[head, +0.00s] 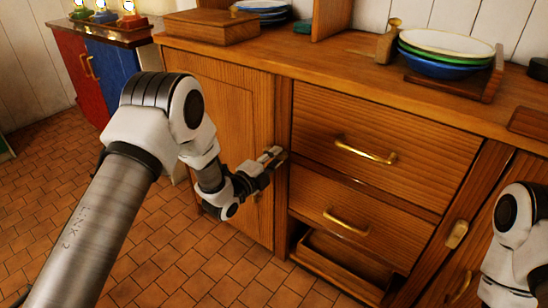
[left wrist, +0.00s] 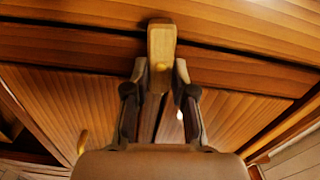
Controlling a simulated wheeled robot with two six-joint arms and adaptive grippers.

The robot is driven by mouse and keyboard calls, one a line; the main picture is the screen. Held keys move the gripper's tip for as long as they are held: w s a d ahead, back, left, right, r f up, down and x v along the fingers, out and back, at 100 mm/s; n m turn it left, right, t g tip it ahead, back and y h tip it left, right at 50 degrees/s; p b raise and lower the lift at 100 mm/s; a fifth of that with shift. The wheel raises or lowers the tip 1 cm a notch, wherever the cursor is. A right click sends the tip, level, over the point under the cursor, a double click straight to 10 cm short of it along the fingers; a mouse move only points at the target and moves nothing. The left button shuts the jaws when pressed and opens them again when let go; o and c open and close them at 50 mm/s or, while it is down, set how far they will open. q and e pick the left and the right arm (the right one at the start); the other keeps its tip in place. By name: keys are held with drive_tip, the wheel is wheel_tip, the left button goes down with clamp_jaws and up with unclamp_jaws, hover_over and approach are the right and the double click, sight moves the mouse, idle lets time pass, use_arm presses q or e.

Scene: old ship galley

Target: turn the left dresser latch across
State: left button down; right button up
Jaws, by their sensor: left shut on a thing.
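The left dresser latch (left wrist: 162,45) is a pale yellow-brown wooden block with a round pin. In the left wrist view it stands lengthwise up the picture and overlaps a dark seam in the woodwork. My left gripper (left wrist: 162,72) is shut on its lower end, one finger on each side. In the head view the left gripper (head: 276,155) is at the post between the left door (head: 225,125) and the drawers, and hides the latch there. My right gripper is out of view.
Two drawers with brass handles (head: 365,150) are right of the left gripper, above an open lower compartment (head: 340,265). Another latch (head: 457,234) sits further right. Stacked bowls (head: 445,55) and a wooden box (head: 210,27) stand on the top. The tiled floor (head: 180,250) is clear.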

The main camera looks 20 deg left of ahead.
use_arm(q)
drive_tip(key=shift+f+m, duration=0.1)
drive_tip(key=shift+m, duration=0.5)
drive_tip(key=c, duration=1)
unclamp_jaws()
drive_tip(key=shift+o, duration=0.2)
drive_tip(key=v, duration=1.2)
